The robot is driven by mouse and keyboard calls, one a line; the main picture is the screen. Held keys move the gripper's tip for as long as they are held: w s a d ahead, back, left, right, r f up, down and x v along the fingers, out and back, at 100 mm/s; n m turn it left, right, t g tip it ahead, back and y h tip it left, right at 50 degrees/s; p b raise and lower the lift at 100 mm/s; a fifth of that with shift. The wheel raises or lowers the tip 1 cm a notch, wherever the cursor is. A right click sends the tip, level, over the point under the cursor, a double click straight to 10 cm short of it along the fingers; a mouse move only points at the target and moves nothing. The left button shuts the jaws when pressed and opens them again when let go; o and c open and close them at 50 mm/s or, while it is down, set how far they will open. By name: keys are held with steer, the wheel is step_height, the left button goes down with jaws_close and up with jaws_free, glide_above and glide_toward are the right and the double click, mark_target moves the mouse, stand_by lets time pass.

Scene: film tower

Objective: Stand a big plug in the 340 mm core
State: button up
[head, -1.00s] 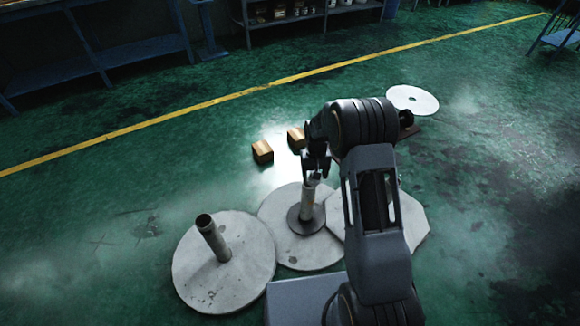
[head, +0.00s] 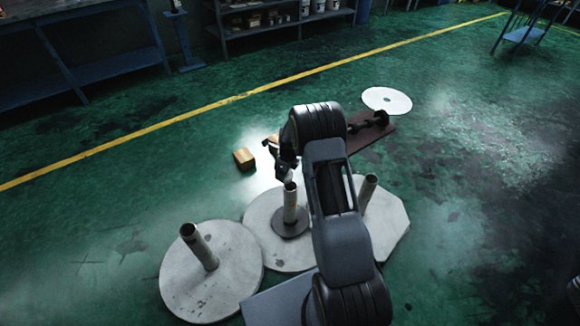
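Three grey tubes stand upright on pale round or many-sided slabs: a left tube (head: 199,247), a middle tube (head: 290,208) with a dark collar at its foot, and a right tube (head: 368,192) partly behind my arm. I cannot tell which is the 340 mm core. My gripper (head: 286,171) points down just over the middle tube's top. It is small and dark, so I cannot tell whether its fingers are open or shut, whether they touch the tube, or whether they hold a plug. No big plug can be clearly made out.
A wooden block (head: 244,158) lies on the floor behind the slabs, with another partly hidden by my arm. A brown board (head: 374,148) carries a dark bar-like object. A white disc (head: 387,101) lies farther back. Shelves (head: 280,25) line the back; the left floor is clear.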

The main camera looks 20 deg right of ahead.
mark_target(290, 175)
steer(key=m, duration=0.1)
steer(key=d+m, duration=0.1)
steer(key=m, duration=0.2)
steer(key=shift+w+d+f+h, duration=0.1)
steer(key=shift+w+d+h, duration=0.2)
steer(key=m, duration=0.1)
steer(key=d+m, duration=0.1)
steer(key=m, duration=0.2)
steer(key=shift+w+d+f+h, duration=0.2)
steer(key=shift+w+f+h, duration=0.05)
steer(key=shift+h, duration=0.05)
steer(key=shift+f+b, duration=1.95)
steer(key=shift+f, duration=0.9)
steer(key=shift+w, duration=0.3)
steer(key=shift+f+b, duration=0.95)
steer(key=shift+f, duration=0.45)
steer(key=o, duration=1)
